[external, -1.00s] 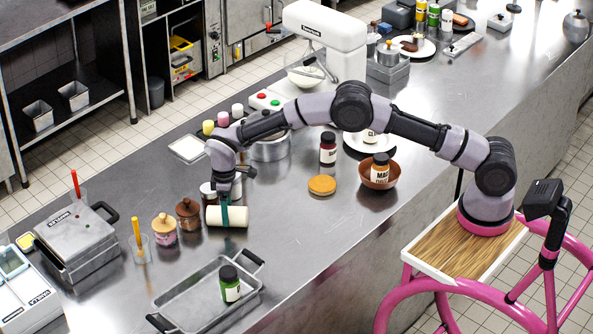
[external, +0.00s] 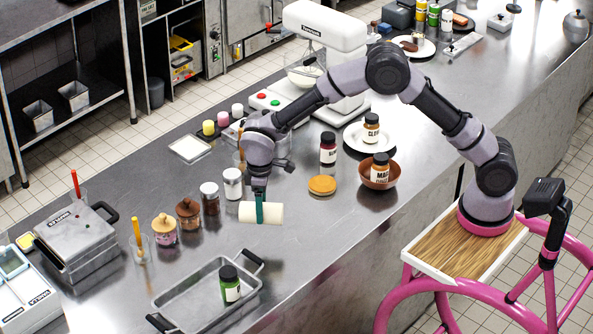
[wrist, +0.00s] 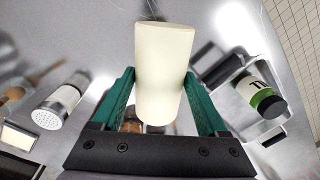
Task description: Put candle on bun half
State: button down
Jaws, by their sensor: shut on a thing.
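The cream, cylindrical candle (external: 275,213) lies sideways in my gripper (external: 259,205), near the middle of the counter. The green fingers are shut on it, one on each side. In the wrist view the candle (wrist: 163,50) stands between the fingertips of my gripper (wrist: 158,80) and hides much of what is behind it. Its exact height above the counter is hard to tell. The bun half (external: 322,185), a flat orange-brown round, lies on the counter to the right of the candle and apart from it. I cannot make it out in the wrist view.
A brown bowl (external: 366,183) with a jar and a dark-capped red-labelled jar (external: 328,155) stand close to the bun half. A white plate (external: 351,138) is behind. A metal tray (external: 186,304) with a green jar (external: 229,288) is in front. Several jars stand left of my gripper.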

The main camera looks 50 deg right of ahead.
jog(key=w+d+r+m, duration=0.1)
jog(key=d+r+m, duration=0.25)
jog(key=d, duration=1.75)
jog(key=w+d+r+m, duration=0.2)
jog(key=d+m, duration=0.2)
jog(key=d, duration=1.7)
notch_tip(320, 180, up, 19)
jog(key=m+t+h, duration=0.7)
jog(key=m+h, duration=0.7)
jog(key=h, duration=0.2)
send_over(320, 185)
jog(key=shift+n+t+h, duration=0.25)
jog(key=shift+t+h, duration=0.05)
jog(key=shift+h, duration=0.3)
notch_tip(320, 185, down, 28)
jog(key=shift+d+r, duration=0.1)
